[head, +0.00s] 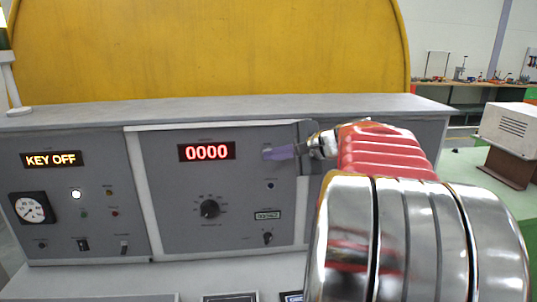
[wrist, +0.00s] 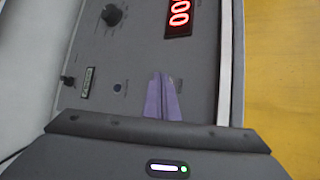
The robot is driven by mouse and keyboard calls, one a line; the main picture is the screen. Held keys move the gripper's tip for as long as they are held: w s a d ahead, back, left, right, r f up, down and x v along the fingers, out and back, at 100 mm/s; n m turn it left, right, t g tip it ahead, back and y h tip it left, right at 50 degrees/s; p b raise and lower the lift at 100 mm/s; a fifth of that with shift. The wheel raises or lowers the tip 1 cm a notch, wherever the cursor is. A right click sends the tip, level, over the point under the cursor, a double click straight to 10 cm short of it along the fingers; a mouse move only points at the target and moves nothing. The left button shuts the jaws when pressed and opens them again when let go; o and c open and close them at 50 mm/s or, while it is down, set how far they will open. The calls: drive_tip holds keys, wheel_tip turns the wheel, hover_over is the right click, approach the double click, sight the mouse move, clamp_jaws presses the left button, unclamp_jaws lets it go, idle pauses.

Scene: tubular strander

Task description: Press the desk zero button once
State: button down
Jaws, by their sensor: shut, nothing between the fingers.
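The desk's grey control panel (head: 165,185) fills the middle of the head view. A small dark round button (head: 270,185) sits on its right part, below my fingertips; it also shows in the wrist view (wrist: 120,88), left of the fingers. Its label is too small to read, so I cannot tell if it is the zero button. My gripper (head: 278,153) has purple fingers, shut and empty, pointing at the panel right of the red display; they also show in the wrist view (wrist: 163,98). The fingers hide the panel spot behind them. I cannot tell whether they touch it.
A red "0000" display (head: 207,152) is left of the fingertips. Below are a black rotary knob (head: 209,208), a small counter (head: 267,215) and a small switch (head: 268,238). The left panel has a "KEY OFF" display (head: 52,160) and a gauge (head: 33,207). A yellow guard (head: 210,50) stands behind.

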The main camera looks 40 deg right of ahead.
idle(0.5)
drive_tip(key=shift+s+a, duration=0.4)
drive_tip(key=shift+s, duration=0.2)
drive_tip(key=shift+s, duration=0.1)
drive_tip(key=s+a, duration=0.1)
drive_tip(key=s, duration=0.1)
drive_tip(key=s+a, duration=0.2)
idle(0.6)
idle(0.6)
